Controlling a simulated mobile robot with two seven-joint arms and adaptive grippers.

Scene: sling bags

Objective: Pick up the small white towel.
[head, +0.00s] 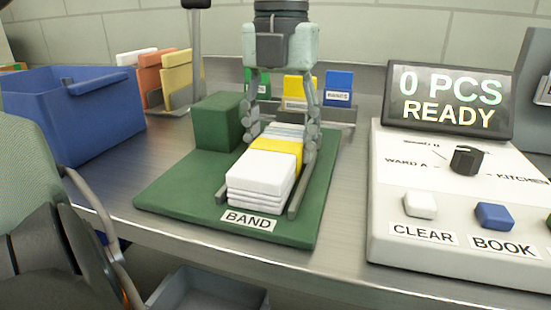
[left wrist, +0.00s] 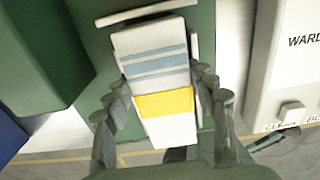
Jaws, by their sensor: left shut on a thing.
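White folded towels lie in a neat stack (head: 262,170) on the green BAND board (head: 170,197), between low grey rails. A yellow band (head: 281,150) runs around the stack, and blue stripes cross its far part. The stack also shows in the left wrist view (left wrist: 146,40). I cannot tell one small towel apart from the rest. My left gripper (head: 280,146) points down over the far half of the stack. Its fingers are shut on the stack's two sides, near the band. The stack looks to be resting on the board. My right gripper is not in view.
A green block (head: 217,121) stands left of the gripper. A blue bin (head: 75,115) is at the left. A console (head: 455,205) with a dial and buttons stands at the right, under a screen (head: 450,99) reading "0 PCS READY". Coloured cards stand behind.

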